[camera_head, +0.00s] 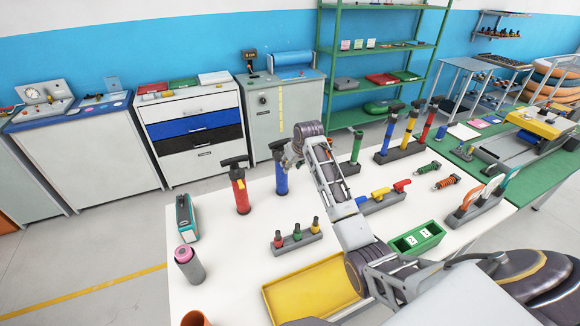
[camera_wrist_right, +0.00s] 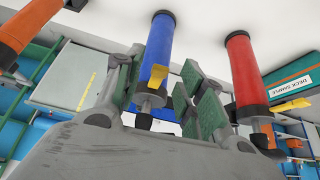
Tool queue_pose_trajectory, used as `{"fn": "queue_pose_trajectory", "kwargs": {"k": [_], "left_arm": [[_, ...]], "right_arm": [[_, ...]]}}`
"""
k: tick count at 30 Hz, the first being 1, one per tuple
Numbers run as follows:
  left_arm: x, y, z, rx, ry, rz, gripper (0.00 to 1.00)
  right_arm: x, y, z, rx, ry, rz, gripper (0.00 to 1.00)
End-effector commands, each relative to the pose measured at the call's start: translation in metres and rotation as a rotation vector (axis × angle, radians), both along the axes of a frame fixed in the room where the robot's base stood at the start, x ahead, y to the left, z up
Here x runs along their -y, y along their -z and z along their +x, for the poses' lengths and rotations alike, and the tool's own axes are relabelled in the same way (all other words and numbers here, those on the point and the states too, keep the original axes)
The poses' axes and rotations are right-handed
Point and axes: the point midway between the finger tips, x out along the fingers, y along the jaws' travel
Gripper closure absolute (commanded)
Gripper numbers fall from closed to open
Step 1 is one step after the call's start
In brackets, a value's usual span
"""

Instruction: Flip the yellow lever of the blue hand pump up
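The blue hand pump (camera_head: 281,179) stands upright on the white table, beside the red pump (camera_head: 240,190). In the right wrist view, the blue pump (camera_wrist_right: 159,48) appears with its base towards the top. Its yellow lever (camera_wrist_right: 158,76) shows near the pump's handle end, between my fingers. Contact is unclear. My left gripper is out of view.
A green-cased box (camera_head: 185,216) and grey cylinder (camera_head: 190,264) stand at the table's left. A rack of small plugs (camera_head: 296,239), a yellow tray (camera_head: 308,290) and a green box (camera_head: 417,238) lie nearer. More pumps (camera_head: 390,130) stand behind on the right.

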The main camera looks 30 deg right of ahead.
Motion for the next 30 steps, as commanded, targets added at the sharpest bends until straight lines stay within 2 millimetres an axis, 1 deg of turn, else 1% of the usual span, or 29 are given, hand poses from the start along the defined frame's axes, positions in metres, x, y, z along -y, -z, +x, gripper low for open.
{"fn": "queue_pose_trajectory", "kwargs": {"k": [18, 24, 30], "left_arm": [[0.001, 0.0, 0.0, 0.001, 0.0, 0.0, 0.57], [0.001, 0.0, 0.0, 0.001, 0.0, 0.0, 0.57], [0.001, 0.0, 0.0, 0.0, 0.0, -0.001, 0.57]], "right_arm": [[0.001, -0.068, -0.037, 0.002, 0.0, -0.001, 0.61], [0.001, -0.08, -0.044, 0.001, 0.0, 0.0, 0.61], [0.001, -0.082, -0.046, 0.0, 0.0, 0.0, 0.61]]}}
